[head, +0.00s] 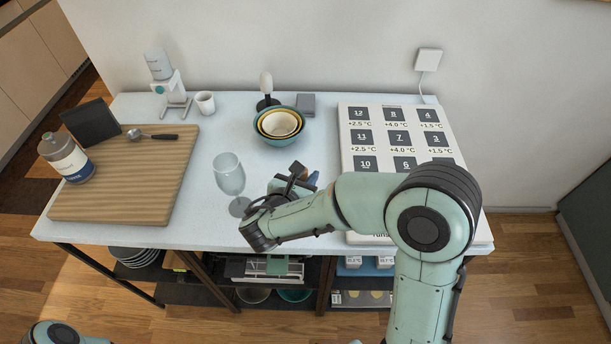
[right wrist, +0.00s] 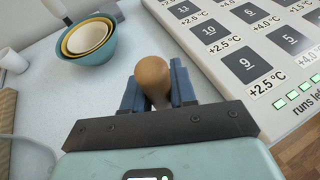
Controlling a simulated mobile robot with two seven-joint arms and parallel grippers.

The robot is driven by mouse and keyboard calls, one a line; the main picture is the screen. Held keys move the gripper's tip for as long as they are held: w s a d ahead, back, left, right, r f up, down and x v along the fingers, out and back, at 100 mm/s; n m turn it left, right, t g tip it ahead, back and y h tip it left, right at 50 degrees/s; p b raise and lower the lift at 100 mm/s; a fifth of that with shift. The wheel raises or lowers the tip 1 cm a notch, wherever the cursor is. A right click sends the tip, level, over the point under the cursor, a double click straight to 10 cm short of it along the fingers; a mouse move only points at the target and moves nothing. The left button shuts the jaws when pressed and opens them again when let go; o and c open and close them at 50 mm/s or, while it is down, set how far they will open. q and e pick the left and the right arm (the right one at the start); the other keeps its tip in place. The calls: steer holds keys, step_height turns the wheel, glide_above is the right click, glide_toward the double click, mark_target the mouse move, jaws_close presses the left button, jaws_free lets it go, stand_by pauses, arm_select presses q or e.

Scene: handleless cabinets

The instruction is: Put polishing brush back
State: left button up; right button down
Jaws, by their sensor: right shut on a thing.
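My right gripper (head: 303,181) is over the front middle of the white table, right of the wine glass. In the right wrist view its blue fingers (right wrist: 155,92) are shut on a rounded tan wooden end, which looks like the handle of the polishing brush (right wrist: 153,74). The rest of the brush is hidden by my gripper. A pale egg-shaped head on a black stand (head: 268,103) is at the back of the table, behind the bowls. My left gripper is outside the view.
The wine glass (head: 229,174) stands close left of my right gripper. Nested bowls (head: 281,139) are farther back, beside a small grey box (head: 306,103). A large white display panel (head: 351,134) covers the right side. A wooden board (head: 110,207) with a bottle (head: 66,158) lies left.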

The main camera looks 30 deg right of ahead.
steer(key=shift+f, duration=0.15)
steer(key=c, duration=0.9)
jaws_free()
steer(key=shift+r, duration=0.35)
steer(key=v, duration=1.2)
steer(key=shift+f, duration=0.15)
